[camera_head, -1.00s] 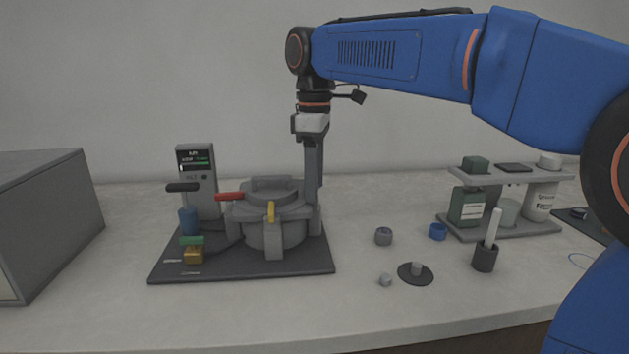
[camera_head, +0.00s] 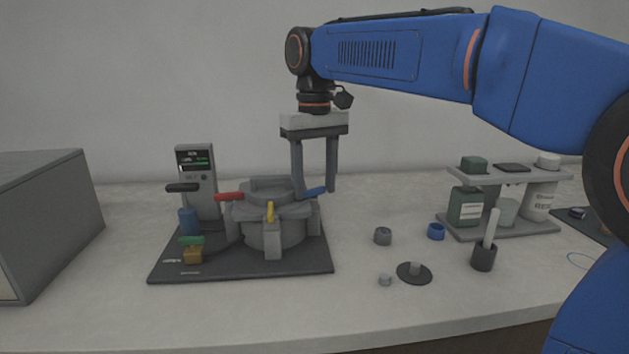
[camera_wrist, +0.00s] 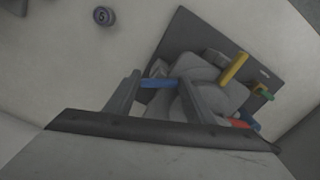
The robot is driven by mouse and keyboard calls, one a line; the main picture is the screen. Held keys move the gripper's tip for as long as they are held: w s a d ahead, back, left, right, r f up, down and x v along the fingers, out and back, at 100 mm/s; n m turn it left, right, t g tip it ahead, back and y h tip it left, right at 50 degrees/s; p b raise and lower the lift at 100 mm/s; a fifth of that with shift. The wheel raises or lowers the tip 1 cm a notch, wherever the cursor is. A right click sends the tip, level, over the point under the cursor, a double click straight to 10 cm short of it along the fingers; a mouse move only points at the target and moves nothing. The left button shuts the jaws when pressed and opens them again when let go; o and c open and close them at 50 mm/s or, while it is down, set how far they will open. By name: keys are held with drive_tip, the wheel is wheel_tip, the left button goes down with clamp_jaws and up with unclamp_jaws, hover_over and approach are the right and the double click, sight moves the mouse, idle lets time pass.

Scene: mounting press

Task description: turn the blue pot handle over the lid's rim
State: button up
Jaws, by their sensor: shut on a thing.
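The pot (camera_head: 262,232) is a grey round vessel with a stepped lid (camera_head: 270,192) on a dark base plate. The blue pot handle (camera_head: 315,191) sticks out at the right of the lid's rim, between my fingers; it also shows in the wrist view (camera_wrist: 158,83). My gripper (camera_head: 315,193) points down and is shut on this handle, one finger at each end of it. A yellow handle (camera_head: 270,212) stands at the lid's front and a red handle (camera_head: 229,196) at its left. The fingers hide part of the rim near the blue handle.
A grey control box (camera_head: 196,180) with a lit screen stands behind left of the pot. A grey cabinet (camera_head: 52,220) is at far left. Small rings, a disc (camera_head: 414,272) and a dark cup (camera_head: 484,256) lie right. A bottle rack (camera_head: 505,228) stands farther right.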

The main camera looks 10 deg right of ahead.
drive_tip(key=shift+w+a+r+m, duration=0.15)
drive_tip(key=shift+w+m, duration=0.1)
drive_tip(key=shift+m, duration=0.15)
drive_tip(key=shift+w, duration=0.15)
idle(0.8)
drive_tip(key=o, duration=1)
drive_tip(key=shift+s+d+f, duration=0.2)
drive_tip(key=shift+s+d, duration=0.05)
drive_tip(key=shift+r, duration=0.15)
